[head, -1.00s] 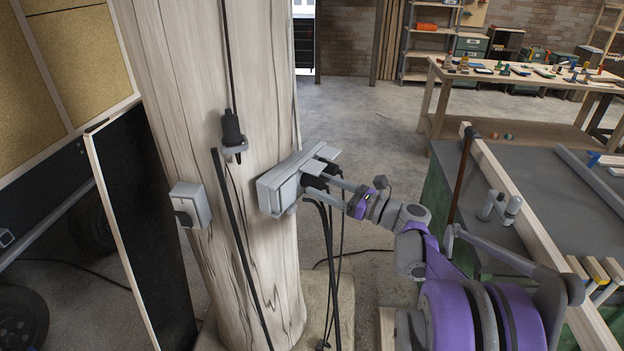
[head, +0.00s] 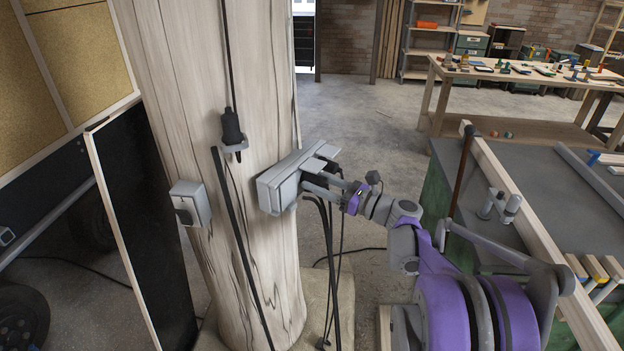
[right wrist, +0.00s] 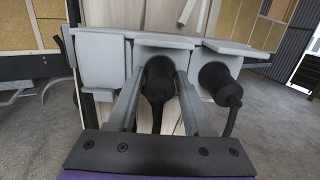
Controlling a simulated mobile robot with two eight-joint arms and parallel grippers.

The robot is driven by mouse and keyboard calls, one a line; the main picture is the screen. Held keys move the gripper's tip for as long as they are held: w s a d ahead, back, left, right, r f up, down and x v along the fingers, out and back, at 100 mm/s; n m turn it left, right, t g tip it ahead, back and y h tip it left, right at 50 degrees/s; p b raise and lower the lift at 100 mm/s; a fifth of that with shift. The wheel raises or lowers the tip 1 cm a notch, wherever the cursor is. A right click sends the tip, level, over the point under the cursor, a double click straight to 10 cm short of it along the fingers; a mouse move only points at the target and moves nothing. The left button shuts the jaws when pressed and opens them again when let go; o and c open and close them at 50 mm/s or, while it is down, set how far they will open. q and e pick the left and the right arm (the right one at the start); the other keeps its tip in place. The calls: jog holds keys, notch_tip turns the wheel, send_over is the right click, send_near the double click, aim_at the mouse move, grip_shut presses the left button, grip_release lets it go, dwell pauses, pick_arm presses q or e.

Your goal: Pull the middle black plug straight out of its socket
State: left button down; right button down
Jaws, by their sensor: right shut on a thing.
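A grey socket box (head: 275,188) is fixed to the side of the wooden post. In the right wrist view the box (right wrist: 103,68) has three sections with lids: the left one looks closed, and the middle and right lids are raised. The middle black plug (right wrist: 158,78) sits under the middle lid with its cable hanging down. Another black plug (right wrist: 218,80) sits in the right socket. My right gripper (right wrist: 159,90) is shut on the middle plug, one finger on each side of it. In the head view the right gripper (head: 318,188) partly hides the plugs. My left gripper is out of view.
The wooden post (head: 215,90) also carries a hanging black connector (head: 232,130) and a small grey box (head: 190,204). Black cables hang below the sockets. A workbench (head: 560,185) with timber stands at the right. Open concrete floor lies behind.

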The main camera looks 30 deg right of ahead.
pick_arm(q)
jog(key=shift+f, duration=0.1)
pick_arm(e)
jog(key=shift+s+d, duration=0.1)
jog(key=shift+s, duration=0.05)
